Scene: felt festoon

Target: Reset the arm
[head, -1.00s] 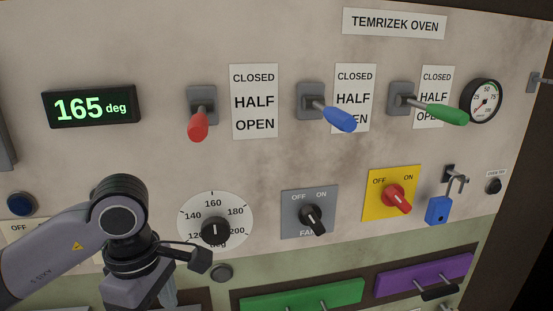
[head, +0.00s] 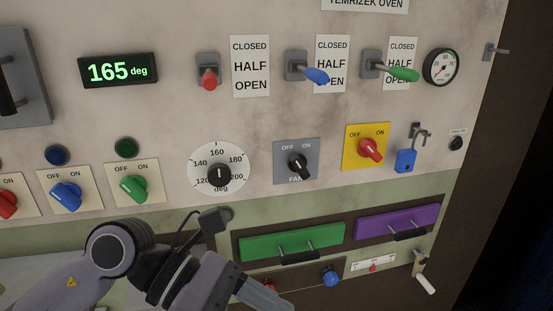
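My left arm comes in from the lower left, in front of the lower part of the oven panel. My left gripper (head: 264,294) is at the bottom edge of the head view, partly cut off. It points down and to the right, below the green drawer front (head: 292,241). Whether its fingers are apart cannot be made out, and I see nothing held in it. My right gripper is not in view.
The panel carries a 165 deg display (head: 118,70), red (head: 209,79), blue (head: 315,76) and green (head: 402,74) levers, a temperature dial (head: 219,174), several switches and a blue padlock (head: 405,161). A purple drawer front (head: 399,221) and white-handled lever (head: 424,281) are lower right.

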